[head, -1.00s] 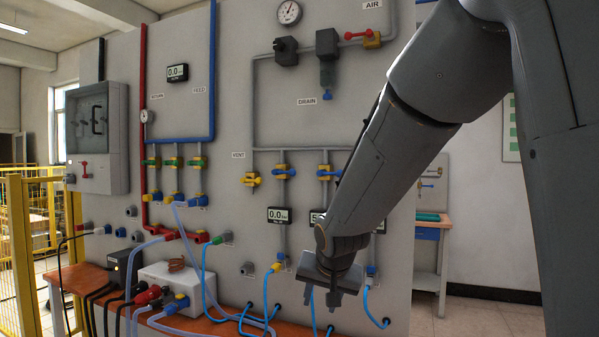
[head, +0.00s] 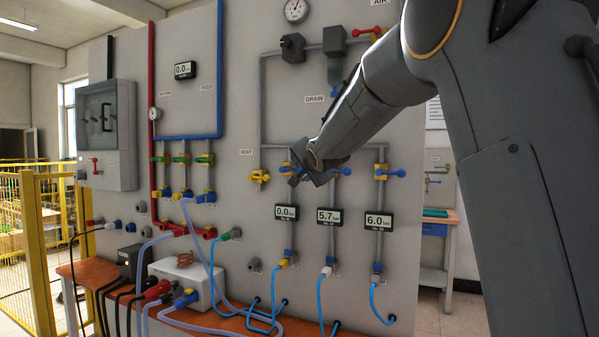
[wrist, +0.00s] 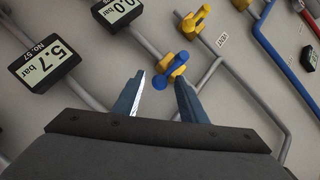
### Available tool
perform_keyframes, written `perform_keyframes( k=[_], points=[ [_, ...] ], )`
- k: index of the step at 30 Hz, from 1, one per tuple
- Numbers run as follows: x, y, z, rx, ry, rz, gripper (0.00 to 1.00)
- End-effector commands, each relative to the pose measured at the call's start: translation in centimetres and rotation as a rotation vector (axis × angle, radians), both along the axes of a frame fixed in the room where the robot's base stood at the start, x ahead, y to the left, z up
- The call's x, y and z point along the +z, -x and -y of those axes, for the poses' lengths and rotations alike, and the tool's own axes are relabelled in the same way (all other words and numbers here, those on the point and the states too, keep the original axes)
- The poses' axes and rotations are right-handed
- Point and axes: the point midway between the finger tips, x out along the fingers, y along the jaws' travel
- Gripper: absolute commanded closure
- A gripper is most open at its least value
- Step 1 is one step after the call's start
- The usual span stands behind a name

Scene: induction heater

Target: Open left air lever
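The left air lever (wrist: 172,72) is a blue handle on a small yellow valve, on the pipe above the 0.0 bar display (head: 286,212). In the wrist view it lies across its pipe. My gripper (wrist: 158,97) is open, with its two fingertips apart and the blue lever just beyond and between them. I cannot tell whether either finger touches it. In the head view my gripper (head: 294,171) is at the left air valve and hides part of it.
The middle blue lever (head: 341,171) and right blue lever (head: 390,173) sit close by on the right. The yellow vent lever (head: 259,177) is close on the left. Below are the 5.7 bar display (head: 328,216) and 6.0 bar display (head: 378,221). Blue hoses (head: 320,295) hang lower down.

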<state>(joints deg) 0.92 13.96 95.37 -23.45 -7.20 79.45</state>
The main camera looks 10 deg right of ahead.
Motion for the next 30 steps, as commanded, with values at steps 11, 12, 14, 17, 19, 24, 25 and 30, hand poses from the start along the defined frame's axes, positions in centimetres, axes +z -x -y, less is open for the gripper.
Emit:
perform_keyframes(
  k=[11, 12, 14, 17, 19, 24, 25, 30],
  points=[
    [-0.4, -1.6, -0.1, -0.001, 0.000, -0.001, 0.62],
    [-0.4, -1.6, -0.1, -0.001, 0.000, -0.001, 0.62],
    [-0.4, -1.6, -0.1, -0.001, 0.000, -0.001, 0.62],
    [-0.4, -1.6, -0.1, -0.001, 0.000, -0.001, 0.74],
    [-0.4, -1.6, -0.1, -0.001, 0.000, -0.001, 0.85],
    [-0.5, -1.6, 0.0, -0.001, 0.001, -0.003, 1.00],
    [-0.6, -1.6, 0.0, -0.001, 0.001, -0.004, 1.00],
    [-0.7, -1.6, 0.0, -0.001, 0.003, -0.007, 1.00]
  ],
)
